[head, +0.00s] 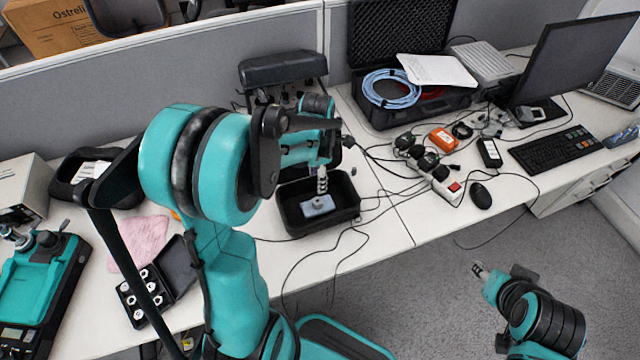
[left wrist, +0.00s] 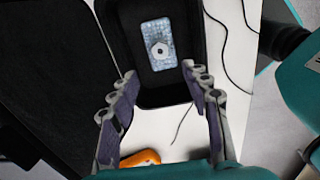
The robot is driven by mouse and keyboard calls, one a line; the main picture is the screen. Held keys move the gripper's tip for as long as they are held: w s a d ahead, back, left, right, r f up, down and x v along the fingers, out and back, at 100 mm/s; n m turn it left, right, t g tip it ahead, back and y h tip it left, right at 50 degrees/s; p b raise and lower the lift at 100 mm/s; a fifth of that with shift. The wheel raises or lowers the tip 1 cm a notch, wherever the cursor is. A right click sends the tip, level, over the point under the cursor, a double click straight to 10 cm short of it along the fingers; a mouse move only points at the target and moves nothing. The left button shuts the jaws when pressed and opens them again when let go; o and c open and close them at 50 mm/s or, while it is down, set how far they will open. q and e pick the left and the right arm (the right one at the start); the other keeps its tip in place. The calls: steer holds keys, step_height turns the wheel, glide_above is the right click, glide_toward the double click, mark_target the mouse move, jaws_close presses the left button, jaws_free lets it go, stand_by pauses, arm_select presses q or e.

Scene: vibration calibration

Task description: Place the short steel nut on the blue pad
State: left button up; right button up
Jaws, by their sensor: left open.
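The blue pad (left wrist: 152,29) lies in a black tray; it also shows in the head view (head: 326,209). The steel nut (left wrist: 160,49), a small silvery ring with a dark hole, rests flat on the pad near its middle. My left gripper (head: 322,186) is above the pad in the head view. In the left wrist view its two fingers (left wrist: 159,72) are spread apart with nothing between them, and the nut lies beyond the tips. My right gripper (head: 480,270) is low at the right, over the floor, too small to tell its opening.
The black tray (head: 352,211) has raised walls around the pad. A black case (head: 180,262) with several white round pieces and a pink cloth (head: 140,243) lie to the left. Cables and a power strip (head: 440,186) lie to the right. An orange object (left wrist: 140,158) is near the tray.

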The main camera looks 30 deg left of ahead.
arm_select(q)
steer(key=s+d+r+m+t, duration=0.3)
steer(key=s+d+r+m, duration=0.2)
steer(key=m, duration=0.8)
steer(key=s+d+r+m+t, duration=0.4)
steer(key=s+d+r+m, duration=0.1)
steer(key=m, duration=0.9)
steer(key=shift+s+d+r+m, duration=0.3)
steer(key=shift+s+r, duration=0.15)
steer(key=shift+s, duration=0.1)
